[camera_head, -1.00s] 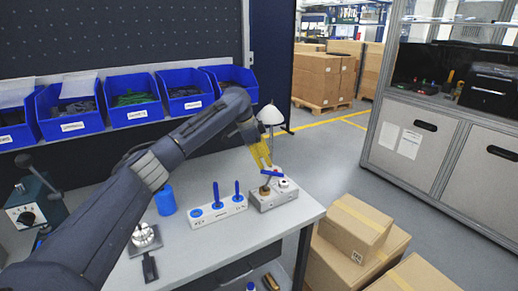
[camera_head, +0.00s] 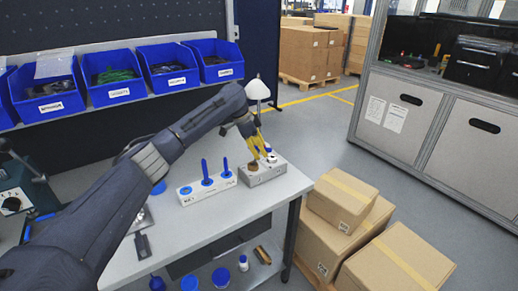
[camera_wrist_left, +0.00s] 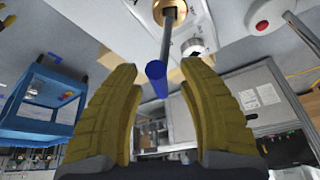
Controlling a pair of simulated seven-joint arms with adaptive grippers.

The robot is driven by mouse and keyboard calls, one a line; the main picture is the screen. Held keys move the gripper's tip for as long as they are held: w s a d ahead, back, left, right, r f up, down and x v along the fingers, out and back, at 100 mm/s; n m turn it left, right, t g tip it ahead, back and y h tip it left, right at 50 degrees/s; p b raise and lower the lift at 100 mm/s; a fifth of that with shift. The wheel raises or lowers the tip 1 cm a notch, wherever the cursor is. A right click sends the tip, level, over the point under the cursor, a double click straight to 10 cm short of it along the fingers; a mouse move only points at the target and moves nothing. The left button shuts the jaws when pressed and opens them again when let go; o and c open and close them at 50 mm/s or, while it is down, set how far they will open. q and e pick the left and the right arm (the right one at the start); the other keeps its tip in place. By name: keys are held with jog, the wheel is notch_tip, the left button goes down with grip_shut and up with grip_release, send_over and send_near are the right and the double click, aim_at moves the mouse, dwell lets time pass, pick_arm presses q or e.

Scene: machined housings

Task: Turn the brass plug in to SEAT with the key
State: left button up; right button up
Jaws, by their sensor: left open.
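The grey metal housing (camera_head: 267,176) stands near the right end of the bench, with a brass plug (camera_head: 253,166) and a white round part on its top. In the left wrist view the brass plug (camera_wrist_left: 168,12) is at the top edge. A key with a grey shaft and blue handle (camera_wrist_left: 157,72) reaches from the plug toward my gripper; how deep its tip sits is hidden. My left gripper (camera_head: 262,153) is open above the housing. In the wrist view its yellow fingers stand apart, either side of the blue handle, with gaps. My right gripper is not in view.
A light grey rack (camera_head: 208,188) with blue-handled upright tools stands left of the housing. A white lamp (camera_head: 257,90) stands behind it. Blue bins (camera_head: 117,92) line the back. Cardboard boxes (camera_head: 343,198) stand on the floor beyond the bench's right edge.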

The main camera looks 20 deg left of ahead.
pick_arm(q)
grip_shut()
dwell(0.3)
jog(key=shift+m+g, duration=0.6)
jog(key=shift+m, duration=0.8)
jog(key=shift+m+g+h, duration=0.3)
jog(key=shift+m+g, duration=0.2)
jog(key=shift+m, duration=0.9)
